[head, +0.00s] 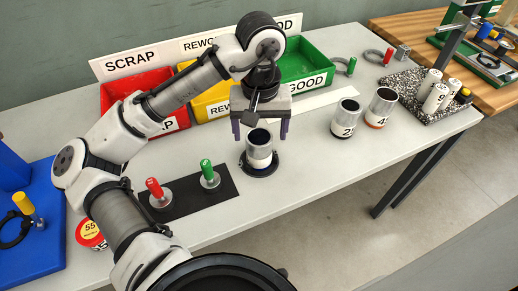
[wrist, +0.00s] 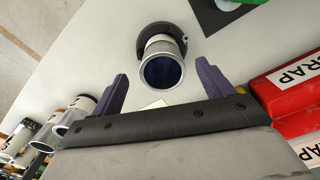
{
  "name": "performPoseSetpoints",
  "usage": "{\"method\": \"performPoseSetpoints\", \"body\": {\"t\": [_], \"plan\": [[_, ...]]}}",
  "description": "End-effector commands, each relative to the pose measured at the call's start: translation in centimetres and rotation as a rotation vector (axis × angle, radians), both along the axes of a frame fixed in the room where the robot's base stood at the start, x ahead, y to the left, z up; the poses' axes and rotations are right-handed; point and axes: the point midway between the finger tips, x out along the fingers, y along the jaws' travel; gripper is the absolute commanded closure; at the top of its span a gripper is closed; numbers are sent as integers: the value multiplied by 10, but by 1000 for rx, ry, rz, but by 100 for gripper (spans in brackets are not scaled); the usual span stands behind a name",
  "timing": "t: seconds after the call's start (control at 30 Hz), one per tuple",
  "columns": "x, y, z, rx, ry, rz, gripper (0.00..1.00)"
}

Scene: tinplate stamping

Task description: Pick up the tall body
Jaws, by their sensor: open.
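An open-topped silver metal body (head: 259,156) with a pale label band stands upright in a dark round holder (head: 259,171) near the front middle of the bench. My gripper (head: 261,131) is open above it, with one finger to each side of its top. In the wrist view the body (wrist: 164,44) shows between the open fingers, its mouth towards the camera, with a clear gap on both sides. Two similar bodies stand to the right, marked 2 (head: 345,117) and 4 (head: 380,107). No label names any of them as the tall body.
Red SCRAP (head: 119,90), yellow REWORK (head: 208,108) and green GOOD (head: 318,72) bins stand behind. A black mat (head: 221,184) with red-handled (head: 154,188) and green-handled gauges (head: 207,170) lies left. A speckled tray (head: 410,84) with several white cylinders is at right. Bench space right of the holder is clear.

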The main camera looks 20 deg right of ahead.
Motion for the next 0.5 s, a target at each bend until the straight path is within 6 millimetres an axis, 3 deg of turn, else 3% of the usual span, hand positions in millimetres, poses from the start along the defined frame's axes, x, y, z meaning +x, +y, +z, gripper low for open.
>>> {"method": "performPoseSetpoints", "body": {"t": [0.5], "plan": [[7,-1,-53,0,1,0,21]]}}
